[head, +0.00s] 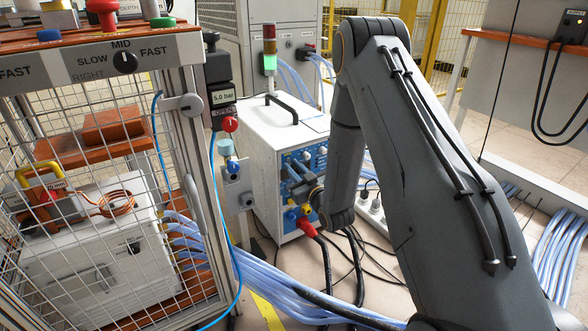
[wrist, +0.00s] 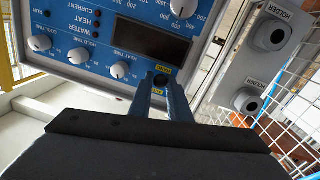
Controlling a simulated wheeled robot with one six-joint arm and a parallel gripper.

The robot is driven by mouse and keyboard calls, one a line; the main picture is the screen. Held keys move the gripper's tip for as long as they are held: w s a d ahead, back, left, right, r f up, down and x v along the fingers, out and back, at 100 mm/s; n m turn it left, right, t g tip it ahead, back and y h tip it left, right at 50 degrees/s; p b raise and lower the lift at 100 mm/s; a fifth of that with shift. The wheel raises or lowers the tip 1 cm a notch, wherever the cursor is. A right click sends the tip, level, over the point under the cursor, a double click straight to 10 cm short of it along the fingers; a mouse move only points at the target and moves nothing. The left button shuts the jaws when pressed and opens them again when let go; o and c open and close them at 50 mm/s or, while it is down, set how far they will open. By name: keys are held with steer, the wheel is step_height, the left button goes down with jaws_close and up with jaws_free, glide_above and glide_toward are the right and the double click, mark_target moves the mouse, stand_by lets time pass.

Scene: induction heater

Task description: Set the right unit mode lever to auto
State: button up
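A white unit (head: 285,125) with a blue front panel (head: 319,160) stands on the floor in the middle of the head view. My gripper (head: 303,187) is at this panel, partly covered by my own arm. In the wrist view the blue panel (wrist: 95,22) shows upside down. My gripper's two blue fingers (wrist: 162,88) are apart, pointing at the panel's edge. A small dark part (wrist: 161,80) with yellow labels shows between the fingertips. It may be the mode lever, but its setting is unreadable. I cannot tell whether the fingers touch it.
White knobs (wrist: 120,70) and a dark display (wrist: 150,38) are close to the fingers. A holder plate (wrist: 254,65) is beside the panel. A wire-mesh cage (head: 100,190) encloses another white unit at left. Red plug (head: 307,227) and hoses (head: 275,285) hang low.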

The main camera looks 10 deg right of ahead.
mark_target(293, 165)
jaws_close()
steer(key=shift+r+p, duration=0.15)
steer(key=shift+p, duration=0.4)
steer(key=shift+s+r+g+p, duration=0.15)
steer(key=shift+r+g+p, duration=0.15)
steer(key=shift+g+p, duration=0.5)
steer(key=r+g+h+p, duration=0.1)
steer(key=g+p, duration=0.1)
steer(key=p, duration=0.5)
steer(key=shift+r+g, duration=0.2)
steer(key=shift+g, duration=0.2)
steer(key=g+p, duration=0.1)
steer(key=p, duration=0.1)
steer(key=r+g+p, duration=0.1)
steer(key=p, duration=0.1)
steer(key=shift+w+n+g+h, duration=0.2)
steer(key=shift+n+g+h, duration=0.1)
steer(key=shift+g+h, duration=0.1)
steer(key=g+p, duration=0.2)
steer(key=p, duration=0.1)
steer(key=shift+w+r+g+h, duration=0.1)
steer(key=shift+w+g+h, duration=0.1)
steer(key=shift+g+h, duration=0.15)
